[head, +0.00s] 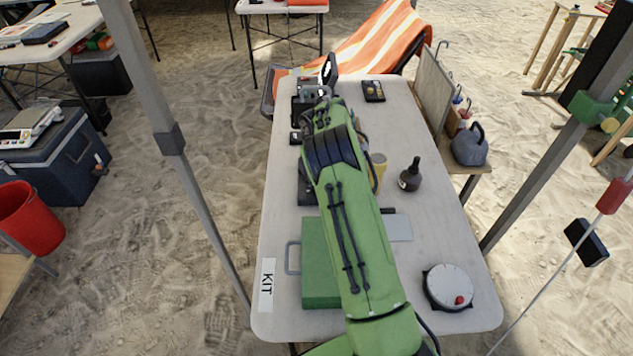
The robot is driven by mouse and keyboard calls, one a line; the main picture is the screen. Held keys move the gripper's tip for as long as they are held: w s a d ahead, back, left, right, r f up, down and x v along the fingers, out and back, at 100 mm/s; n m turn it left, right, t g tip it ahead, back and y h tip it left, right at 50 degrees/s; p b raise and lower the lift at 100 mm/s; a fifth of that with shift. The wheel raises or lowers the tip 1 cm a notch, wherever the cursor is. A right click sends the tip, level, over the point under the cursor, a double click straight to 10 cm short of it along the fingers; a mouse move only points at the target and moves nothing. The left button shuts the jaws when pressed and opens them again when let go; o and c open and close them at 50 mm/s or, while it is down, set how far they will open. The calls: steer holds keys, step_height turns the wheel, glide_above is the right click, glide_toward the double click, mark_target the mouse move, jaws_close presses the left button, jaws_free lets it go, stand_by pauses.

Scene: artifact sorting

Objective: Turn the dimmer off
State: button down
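My green arm reaches away over the table, and its end, my gripper (310,92), is at the far left part of the table, among dark objects. The fingers are too small and too covered to tell open from shut. No object is clearly marked as the dimmer. A small black box (373,91) with yellowish round parts on top lies flat at the far edge, right of my gripper and apart from it; it may be the dimmer. A black device (329,70) stands upright just beyond my gripper. The setting of any knob is too small to read.
The pale table (430,230) carries a dark bottle (410,176), a yellowish cup (378,160), a green case (318,235), a grey plate (399,228), a round reel (449,284) and a KIT label (266,287). A tent pole (165,130) stands left. The table's right middle is mostly clear.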

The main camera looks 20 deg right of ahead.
stand_by(0.3)
steer(key=c, duration=0.9)
jaws_free()
steer(key=shift+o, duration=0.2)
step_height(320, 180, up, 16)
steer(key=p, duration=0.5)
steer(key=shift+f, duration=0.15)
